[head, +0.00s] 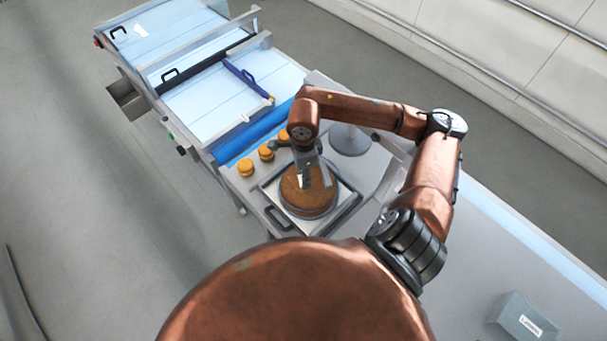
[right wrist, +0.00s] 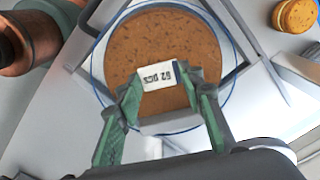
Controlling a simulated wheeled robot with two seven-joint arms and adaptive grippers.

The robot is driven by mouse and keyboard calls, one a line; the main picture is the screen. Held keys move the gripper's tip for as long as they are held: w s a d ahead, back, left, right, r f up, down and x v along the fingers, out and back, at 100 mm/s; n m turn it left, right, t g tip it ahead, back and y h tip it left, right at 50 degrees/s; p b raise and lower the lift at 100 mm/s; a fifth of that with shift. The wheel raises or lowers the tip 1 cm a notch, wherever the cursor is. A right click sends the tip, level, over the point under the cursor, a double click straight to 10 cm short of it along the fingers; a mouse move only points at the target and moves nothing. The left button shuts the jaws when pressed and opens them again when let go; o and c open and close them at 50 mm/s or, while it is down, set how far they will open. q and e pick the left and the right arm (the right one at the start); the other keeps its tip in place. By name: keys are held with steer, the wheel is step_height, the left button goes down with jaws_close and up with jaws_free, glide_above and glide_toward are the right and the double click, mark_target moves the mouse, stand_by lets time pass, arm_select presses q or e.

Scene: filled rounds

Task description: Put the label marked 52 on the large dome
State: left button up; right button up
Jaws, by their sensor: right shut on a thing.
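My right gripper (right wrist: 165,98) is shut on a white label (right wrist: 158,76) that reads "52 pcs", upside down in the right wrist view. In the head view, my right gripper (head: 308,178) points down over a large brown round (head: 310,196). The brown round also shows in the right wrist view (right wrist: 165,40), behind the label, inside a clear, blue-edged circle (right wrist: 230,90). I cannot tell for sure whether this circle is a dome or a plate. Whether the label touches the surface cannot be told. My left gripper is not in view.
The round sits on a square tray (head: 342,219) with dark handles. Several small orange rounds (head: 246,168) stand to its left. A grey disc (head: 350,141) is behind it. A grey box (head: 523,322) with a white tag is at lower right. A glass-topped case (head: 205,103) lies beyond.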

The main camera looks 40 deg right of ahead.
steer(key=shift+f+b, duration=0.3)
steer(key=shift+b, duration=0.05)
stand_by(0.3)
steer(key=o, duration=0.8)
steer(key=shift+o, duration=0.4)
steer(key=o, duration=0.4)
steer(key=shift+r+p, duration=1.25)
steer(key=shift+r, duration=2.25)
steer(key=shift+c, duration=0.3)
